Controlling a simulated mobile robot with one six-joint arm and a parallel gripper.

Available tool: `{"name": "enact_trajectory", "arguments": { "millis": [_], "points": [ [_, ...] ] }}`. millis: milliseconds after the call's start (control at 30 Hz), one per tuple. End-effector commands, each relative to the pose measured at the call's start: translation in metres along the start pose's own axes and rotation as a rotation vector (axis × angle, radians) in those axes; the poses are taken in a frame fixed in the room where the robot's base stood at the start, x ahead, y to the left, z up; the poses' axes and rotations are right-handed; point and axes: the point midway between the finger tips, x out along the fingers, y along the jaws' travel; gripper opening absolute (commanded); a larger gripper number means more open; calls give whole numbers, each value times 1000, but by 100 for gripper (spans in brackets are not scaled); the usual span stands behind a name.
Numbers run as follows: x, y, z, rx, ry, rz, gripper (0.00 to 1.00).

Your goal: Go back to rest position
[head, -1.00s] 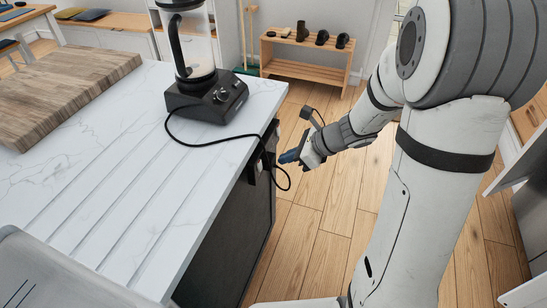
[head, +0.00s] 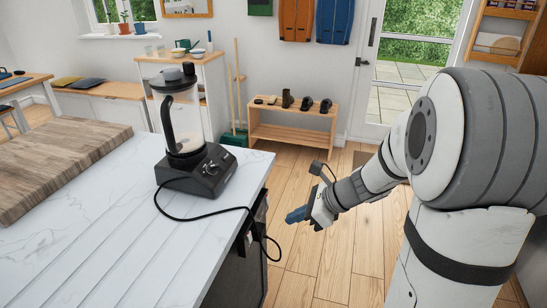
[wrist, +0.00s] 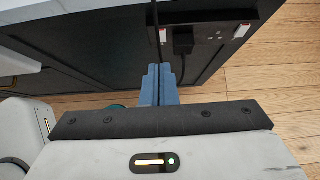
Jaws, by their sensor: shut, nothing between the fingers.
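My gripper (head: 292,216) is to the right of the counter's end, above the wooden floor, with its blue fingers pointing left. In the wrist view its blue fingers (wrist: 159,85) are pressed together with nothing between them. In that view, a black plug (wrist: 183,41) sits in the dark socket strip (wrist: 215,35) on the counter's side, beyond the fingertips. The fingers appear apart from the plug and strip.
A blender (head: 190,160) stands on the white counter (head: 110,200), its black cord (head: 215,213) hanging over the edge. A wooden board (head: 60,160) lies at left. A shoe rack (head: 292,133) stands behind. Floor (head: 345,245) around my gripper is clear.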

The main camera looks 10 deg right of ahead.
Motion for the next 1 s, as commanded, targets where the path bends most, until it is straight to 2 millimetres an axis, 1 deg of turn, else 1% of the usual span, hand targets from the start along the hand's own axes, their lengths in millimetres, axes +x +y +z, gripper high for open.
{"name": "enact_trajectory", "arguments": {
  "millis": [67, 167, 267, 300, 367, 400, 500, 600, 700, 800, 1000],
  "points": [
    [-2, 4, 3, -37, 12, 7, 0],
    [-11, 23, 10, -194, 65, 40, 0],
    [-28, 54, 19, -489, 162, 106, 0],
    [-37, 69, 20, -634, 210, 143, 0],
    [-52, 88, 21, -862, 284, 201, 0],
    [-62, 99, 20, -1010, 333, 242, 0],
    [-88, 119, 17, -1352, 449, 351, 0],
    [-110, 131, 13, -1628, 547, 455, 0],
    [-126, 137, 11, -1815, 619, 537, 0],
    [-135, 138, 8, -1916, 661, 589, 0],
    [-138, 139, 6, -1954, 677, 612, 0]
  ]
}}
